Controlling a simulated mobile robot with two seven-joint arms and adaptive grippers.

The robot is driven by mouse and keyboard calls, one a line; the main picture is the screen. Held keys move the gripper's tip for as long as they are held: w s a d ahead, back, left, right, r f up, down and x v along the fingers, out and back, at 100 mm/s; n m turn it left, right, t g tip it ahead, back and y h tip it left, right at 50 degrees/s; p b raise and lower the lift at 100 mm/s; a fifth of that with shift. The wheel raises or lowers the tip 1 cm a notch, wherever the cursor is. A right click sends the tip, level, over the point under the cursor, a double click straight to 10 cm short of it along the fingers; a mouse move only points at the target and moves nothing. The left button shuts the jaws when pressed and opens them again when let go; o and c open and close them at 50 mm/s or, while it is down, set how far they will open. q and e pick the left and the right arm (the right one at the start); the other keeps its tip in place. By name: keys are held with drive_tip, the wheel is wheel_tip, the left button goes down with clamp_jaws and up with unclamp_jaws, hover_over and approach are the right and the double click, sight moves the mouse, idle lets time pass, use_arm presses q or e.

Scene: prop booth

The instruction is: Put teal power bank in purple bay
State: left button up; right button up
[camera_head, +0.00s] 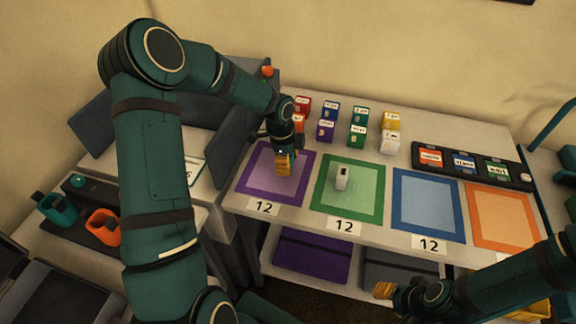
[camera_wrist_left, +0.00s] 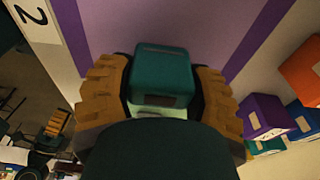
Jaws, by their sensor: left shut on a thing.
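My left gripper (camera_head: 284,165) is at the purple bay (camera_head: 250,184), a purple-framed square at the left of the counter. In the left wrist view its yellow fingers are shut on the teal power bank (camera_wrist_left: 163,72), one on each side. The purple frame (camera_wrist_left: 110,30) shows behind the power bank. I cannot tell whether the power bank touches the counter. In the head view the gripper hides the power bank. My right gripper (camera_head: 384,290) is low in front of the counter, away from the bays; its opening is unclear.
A small white item (camera_head: 342,177) stands in the green bay (camera_head: 322,200). The blue bay (camera_head: 428,203) and orange bay (camera_head: 502,216) look empty. Several coloured boxes (camera_head: 357,134) stand behind the bays. A black tray (camera_head: 515,184) with coloured cards lies at the right.

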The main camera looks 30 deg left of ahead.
use_arm(q)
drive_tip(key=shift+f, duration=0.65)
drive_tip(key=shift+f, duration=0.1)
drive_tip(key=o, duration=1.3)
drive_tip(key=r, duration=0.4)
drive_tip(key=a+r+p, duration=0.1)
drive_tip(key=r, duration=0.3)
drive_tip(key=r+p, duration=0.1)
drive_tip(key=r, duration=0.3)
drive_tip(key=shift+s+a, duration=0.2)
drive_tip(key=shift+a, duration=0.2)
drive_tip(key=shift+s, duration=0.1)
